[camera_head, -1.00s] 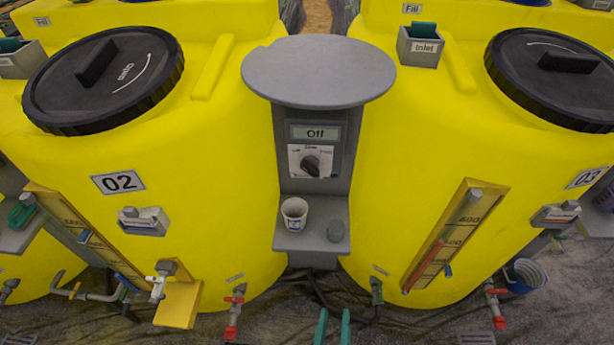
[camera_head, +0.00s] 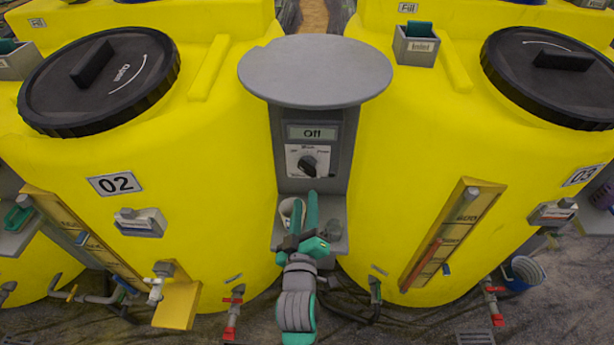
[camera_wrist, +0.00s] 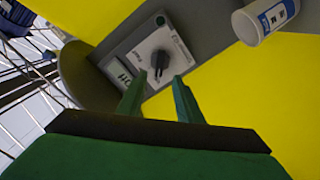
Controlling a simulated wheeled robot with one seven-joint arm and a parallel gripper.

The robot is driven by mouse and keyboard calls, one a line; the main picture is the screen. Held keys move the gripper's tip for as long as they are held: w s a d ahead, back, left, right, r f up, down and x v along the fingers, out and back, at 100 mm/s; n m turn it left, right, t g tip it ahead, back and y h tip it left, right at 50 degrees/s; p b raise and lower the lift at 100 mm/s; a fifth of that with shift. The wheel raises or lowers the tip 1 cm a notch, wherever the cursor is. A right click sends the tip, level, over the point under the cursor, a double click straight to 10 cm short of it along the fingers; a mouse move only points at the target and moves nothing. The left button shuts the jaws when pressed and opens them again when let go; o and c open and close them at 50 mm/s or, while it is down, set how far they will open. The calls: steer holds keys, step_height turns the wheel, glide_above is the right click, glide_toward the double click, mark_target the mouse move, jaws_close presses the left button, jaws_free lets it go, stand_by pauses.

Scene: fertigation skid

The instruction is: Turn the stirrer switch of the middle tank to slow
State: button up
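The stirrer switch (camera_head: 308,165) is a black rotary knob on a white plate, on a grey post between tank 02 (camera_head: 230,150) and tank 03 (camera_head: 400,190). The display (camera_head: 312,133) above it reads "Off". The switch also shows in the wrist view (camera_wrist: 159,60), ahead of the fingertips. My gripper (camera_head: 304,200) is below the switch, in front of the post's shelf. In the wrist view its two green fingers (camera_wrist: 156,85) are apart with nothing between them, and they do not appear to touch the knob.
A white cup (camera_head: 288,212) stands on the small grey shelf (camera_head: 335,245), partly hidden by my gripper; it shows in the wrist view too (camera_wrist: 265,20). A round grey cover (camera_head: 316,72) juts out above the display. Level gauges and valves line the tank fronts.

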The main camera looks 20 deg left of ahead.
mark_target(307, 173)
steer(key=x, duration=1)
jaws_close()
